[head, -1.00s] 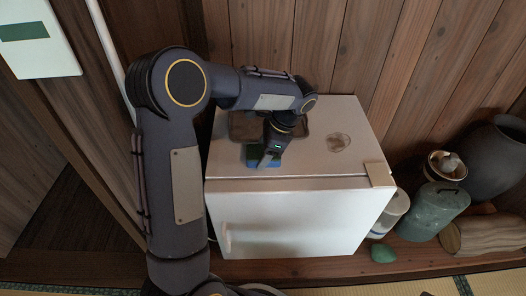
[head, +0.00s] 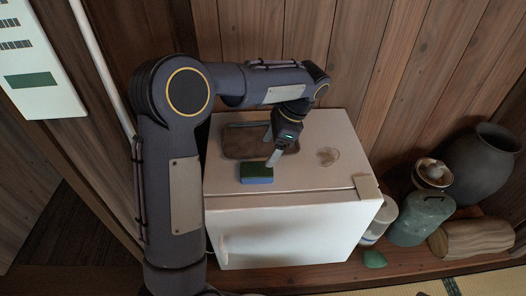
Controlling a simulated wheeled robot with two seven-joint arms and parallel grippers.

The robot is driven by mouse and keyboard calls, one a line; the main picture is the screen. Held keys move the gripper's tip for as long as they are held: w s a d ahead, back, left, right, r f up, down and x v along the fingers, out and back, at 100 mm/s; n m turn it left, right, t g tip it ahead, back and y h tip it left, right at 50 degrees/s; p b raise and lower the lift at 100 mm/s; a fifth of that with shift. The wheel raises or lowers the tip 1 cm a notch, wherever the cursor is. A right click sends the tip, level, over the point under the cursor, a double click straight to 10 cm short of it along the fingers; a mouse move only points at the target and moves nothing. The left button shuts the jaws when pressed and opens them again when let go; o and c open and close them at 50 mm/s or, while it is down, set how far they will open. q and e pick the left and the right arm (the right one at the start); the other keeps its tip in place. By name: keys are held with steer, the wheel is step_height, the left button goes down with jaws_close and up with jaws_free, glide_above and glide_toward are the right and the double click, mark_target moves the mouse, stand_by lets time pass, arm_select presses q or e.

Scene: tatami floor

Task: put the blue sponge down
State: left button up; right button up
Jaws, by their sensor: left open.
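The blue sponge (head: 257,180), with a dark green upper layer, lies on top of the white cabinet (head: 240,204), near its front edge. It sits just in front of a dark tray (head: 236,148). My left gripper (head: 271,152) is open, its fingers apart and pointing down, just above and behind the sponge. One finger comes close to the sponge's right end in the picture; I cannot tell whether they touch. The sponge is not between the fingers. My right gripper is not in view.
Wooden walls close off the back.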

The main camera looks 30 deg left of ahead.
arm_select(q)
steer(key=s+r+n+t+h, duration=0.3)
steer(key=s+r+n+h, duration=0.25)
steer(key=s, duration=0.75)
steer(key=s+d+f+n+t+h, duration=0.2)
steer(key=s+d+n+t, duration=0.2)
steer(key=s+n, duration=0.4)
steer(key=s+t, duration=0.1)
steer(key=s, duration=0.2)
steer(key=shift+s, duration=0.1)
step_height(320, 180, up, 31)
steer(key=p, duration=3.1)
steer(key=shift+f, duration=0.15)
steer(key=shift+o, duration=0.6)
steer(key=shift+a, duration=0.1)
